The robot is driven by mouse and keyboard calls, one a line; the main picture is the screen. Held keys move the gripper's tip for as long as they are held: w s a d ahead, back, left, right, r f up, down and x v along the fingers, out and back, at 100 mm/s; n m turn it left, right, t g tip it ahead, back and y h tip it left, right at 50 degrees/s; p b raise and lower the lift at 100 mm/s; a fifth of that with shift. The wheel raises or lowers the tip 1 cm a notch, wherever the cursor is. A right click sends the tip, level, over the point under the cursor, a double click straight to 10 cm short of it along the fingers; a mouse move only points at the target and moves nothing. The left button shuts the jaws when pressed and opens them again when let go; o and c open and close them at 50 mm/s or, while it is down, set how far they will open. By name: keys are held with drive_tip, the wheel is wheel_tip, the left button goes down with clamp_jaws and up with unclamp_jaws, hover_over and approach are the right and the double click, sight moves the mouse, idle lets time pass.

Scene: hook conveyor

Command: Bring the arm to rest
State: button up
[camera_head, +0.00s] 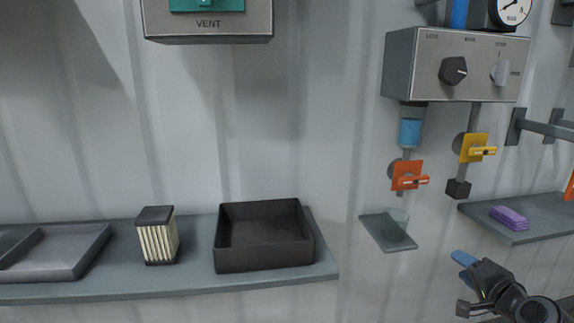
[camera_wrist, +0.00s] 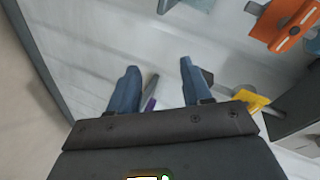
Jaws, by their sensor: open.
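My gripper (camera_head: 463,268) is at the lower right of the head view, in front of the white wall and below the small grey ledge. Its blue fingers point up and left. In the wrist view, my gripper (camera_wrist: 158,78) shows two blue fingers spread apart. No object is held.
A shelf (camera_head: 180,285) at left holds a black tray (camera_head: 265,260) and a striped block (camera_head: 158,240). Valves with orange (camera_head: 407,175) and yellow (camera_head: 474,148) handles hang under a control box (camera_head: 455,65). A small ledge (camera_head: 378,228) bears a clear cup. A purple block (camera_head: 510,217) lies on the right shelf.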

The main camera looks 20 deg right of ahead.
drive_tip(key=s+a+f+n+y, duration=0.1)
drive_tip(key=s+a+f+n, duration=0.3)
drive_tip(key=s+a, duration=0.5)
drive_tip(key=s+a+f+n, duration=0.4)
drive_tip(key=s+a, duration=0.2)
drive_tip(key=a, duration=0.6)
drive_tip(key=s+a+r+n+y, duration=0.2)
drive_tip(key=s+a+r+n, duration=0.2)
drive_tip(key=s+a+r, duration=0.2)
drive_tip(key=s+a+r+n+t+y, duration=0.1)
drive_tip(key=s+a+r+n, duration=0.4)
drive_tip(key=s+a, duration=0.5)
drive_tip(key=s+r+y, duration=0.1)
drive_tip(key=s, duration=0.2)
drive_tip(key=shift+s+a+r+y, duration=0.2)
drive_tip(key=shift+s+a+y, duration=0.05)
drive_tip(key=shift+a+y, duration=0.1)
drive_tip(key=shift+c, duration=0.6)
